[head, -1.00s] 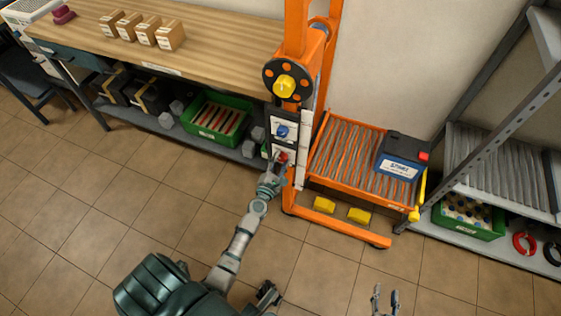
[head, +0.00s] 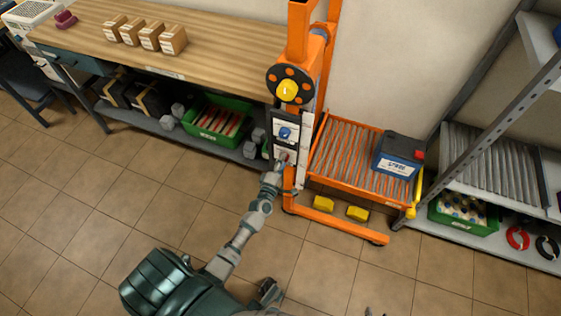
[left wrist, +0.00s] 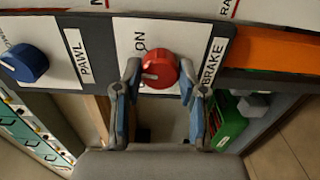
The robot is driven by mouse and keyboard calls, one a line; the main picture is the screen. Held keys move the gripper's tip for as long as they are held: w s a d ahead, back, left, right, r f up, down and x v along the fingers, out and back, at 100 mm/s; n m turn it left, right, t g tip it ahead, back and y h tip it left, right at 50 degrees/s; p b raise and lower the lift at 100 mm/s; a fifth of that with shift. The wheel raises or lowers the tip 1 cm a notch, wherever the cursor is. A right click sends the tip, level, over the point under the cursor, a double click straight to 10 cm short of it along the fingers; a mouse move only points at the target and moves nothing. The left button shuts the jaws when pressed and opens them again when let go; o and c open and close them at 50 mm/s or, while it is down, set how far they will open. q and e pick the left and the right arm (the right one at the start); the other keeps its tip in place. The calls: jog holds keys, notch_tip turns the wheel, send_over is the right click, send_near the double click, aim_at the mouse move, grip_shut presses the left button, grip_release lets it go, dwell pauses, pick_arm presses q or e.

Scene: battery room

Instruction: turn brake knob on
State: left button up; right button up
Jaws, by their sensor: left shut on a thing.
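The red brake knob (left wrist: 159,69) sits on a white plate marked ON and BRAKE in the left wrist view. My left gripper (left wrist: 159,88) has its two blue-padded fingers on either side of the knob and is shut on it. In the head view my left gripper (head: 276,172) reaches the lower control plate on the orange lift's mast, and its fingers mostly hide the knob. I cannot clearly tell the knob's angle.
A blue PAWL knob (left wrist: 24,63) is beside the brake plate. Above is a black handwheel with a yellow hub (head: 288,90). A battery (head: 398,154) stands on the orange roller platform (head: 340,150). A wooden bench (head: 220,55) is left, a metal shelf (head: 480,230) right. The floor in front is clear.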

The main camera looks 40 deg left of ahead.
pick_arm(q)
jog(key=shift+s+d+f+m+p, duration=0.1)
jog(key=shift+m+p, duration=0.45)
jog(key=shift+m, duration=0.8)
jog(key=shift+w+f+m+p, duration=0.15)
jog(key=shift+m+p, duration=0.45)
jog(key=shift+m, duration=0.8)
jog(key=shift+s+d+f+m+p, duration=0.15)
jog(key=shift+m+p, duration=0.4)
jog(key=shift+m, duration=0.8)
pick_arm(e)
jog(key=s+d+f+g+h, duration=0.1)
jog(key=s+d+f+g, duration=0.1)
jog(key=s+f+g, duration=0.2)
jog(key=shift+s+d+f+g, duration=0.3)
jog(key=shift+s+f, duration=0.2)
jog(key=shift+s, duration=1.3)
pick_arm(q)
jog(key=shift+a, duration=0.1)
jog(key=o, duration=0.9)
jog(key=shift+o, duration=1.2)
jog(key=shift+r, duration=0.1)
pick_arm(e)
jog(key=shift+w+f, duration=0.1)
pick_arm(q)
jog(key=shift+a, duration=0.1)
